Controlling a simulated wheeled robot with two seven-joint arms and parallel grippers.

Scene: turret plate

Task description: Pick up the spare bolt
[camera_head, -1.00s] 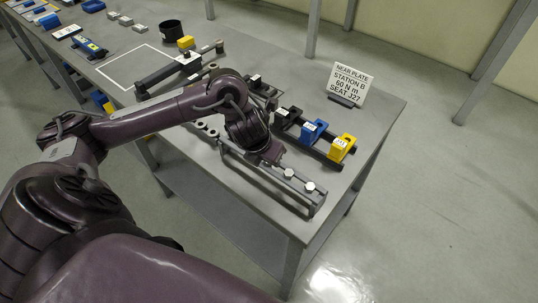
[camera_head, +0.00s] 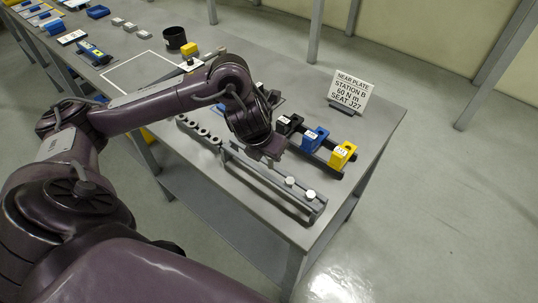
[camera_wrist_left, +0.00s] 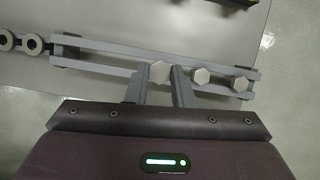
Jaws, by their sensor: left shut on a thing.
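A grey two-rail rack (camera_head: 262,180) lies along the table's front edge. Two bolts with pale hexagonal heads stand in it, one (camera_head: 289,181) and another (camera_head: 310,195) at its right end. My left gripper (camera_head: 272,157) is over the rack, left of these two. In the left wrist view its two fingers (camera_wrist_left: 160,82) are shut on a third bolt (camera_wrist_left: 160,71), the spare bolt, whose hexagonal head shows at the fingertips. The other two bolts (camera_wrist_left: 200,76) (camera_wrist_left: 240,84) sit to its right. The held bolt's shank is hidden, so its height above the rack cannot be told. My right gripper is out of view.
Black, blue (camera_head: 315,138) and yellow (camera_head: 342,155) blocks stand on dark rails behind the rack. A station sign (camera_head: 349,95) stands behind them. Several ring-shaped pieces (camera_head: 200,130) lie left of the rack. A black cup (camera_head: 175,37) stands farther back.

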